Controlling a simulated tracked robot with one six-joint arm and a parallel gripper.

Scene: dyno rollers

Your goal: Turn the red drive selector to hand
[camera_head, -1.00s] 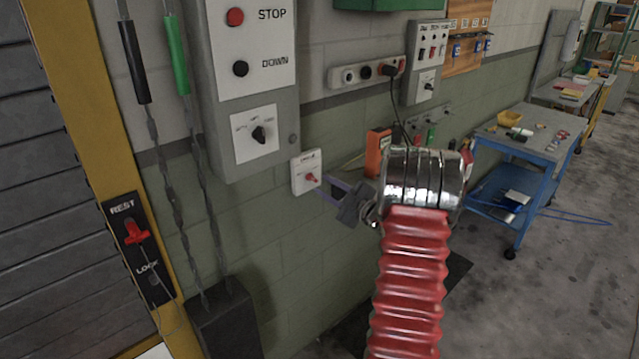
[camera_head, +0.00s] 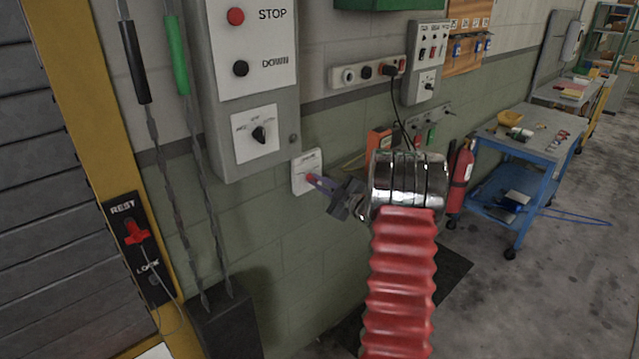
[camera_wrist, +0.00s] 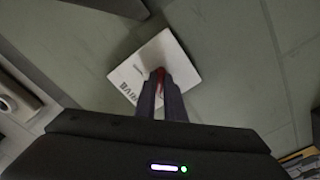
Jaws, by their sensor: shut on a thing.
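The red drive selector (camera_head: 311,178) is a small red knob on a white wall plate (camera_head: 306,160) below the large grey control box. My gripper (camera_head: 318,181) has its fingers at the knob. In the wrist view the fingers (camera_wrist: 161,90) are closed together around the red knob (camera_wrist: 160,74), in front of the white plate (camera_wrist: 178,58). The fingers hide most of the knob, so its pointing direction cannot be told. The lettering on the plate is too small or blurred to read fully.
The grey control box (camera_head: 285,110) with STOP and DOWN buttons hangs just above the plate. A red rest/lock handle (camera_head: 137,232) is at the left. A red fire extinguisher (camera_head: 460,180) and blue cart (camera_head: 520,150) stand at the right. Floor around the cart is mostly free.

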